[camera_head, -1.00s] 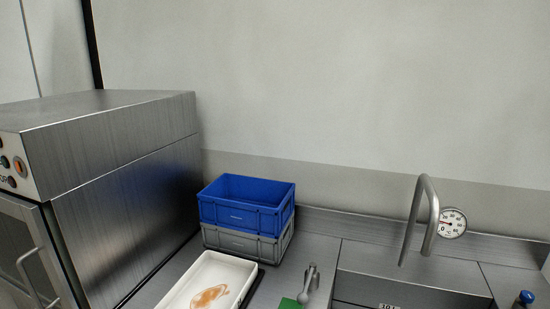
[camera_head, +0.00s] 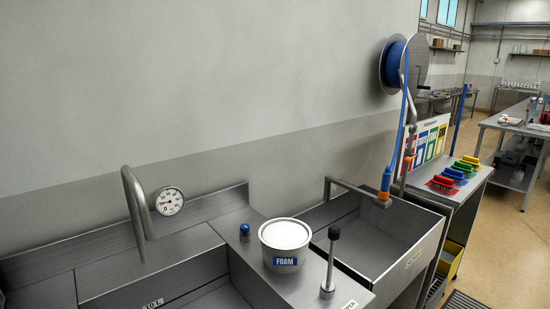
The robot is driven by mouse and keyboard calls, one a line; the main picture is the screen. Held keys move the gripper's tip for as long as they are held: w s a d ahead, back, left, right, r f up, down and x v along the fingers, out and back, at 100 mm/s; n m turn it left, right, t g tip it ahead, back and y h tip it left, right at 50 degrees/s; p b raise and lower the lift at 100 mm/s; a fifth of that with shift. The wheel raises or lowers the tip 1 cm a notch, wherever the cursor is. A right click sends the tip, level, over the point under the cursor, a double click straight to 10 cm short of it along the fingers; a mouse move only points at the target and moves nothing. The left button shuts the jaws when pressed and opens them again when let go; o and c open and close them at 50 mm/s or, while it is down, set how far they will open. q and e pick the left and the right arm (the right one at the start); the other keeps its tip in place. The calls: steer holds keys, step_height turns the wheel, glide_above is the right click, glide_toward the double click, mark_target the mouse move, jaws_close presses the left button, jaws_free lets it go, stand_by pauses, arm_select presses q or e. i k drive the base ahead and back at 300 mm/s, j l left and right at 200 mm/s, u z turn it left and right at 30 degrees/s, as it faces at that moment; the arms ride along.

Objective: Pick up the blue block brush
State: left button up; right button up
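Several coloured brushes lie in a row on a steel bench at the right of the head view. Neither of my grippers shows in the view.
Two sinks with a faucet (camera_head: 137,215) and a white FOAM tub (camera_head: 285,243) stand in front. A blue hose reel (camera_head: 396,66) hangs on the wall. A yellow bin (camera_head: 449,262) sits under the brush bench. Open floor (camera_head: 500,235) lies to the right.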

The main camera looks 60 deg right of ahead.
mark_target(456, 176)
steer(key=z, duration=3.05)
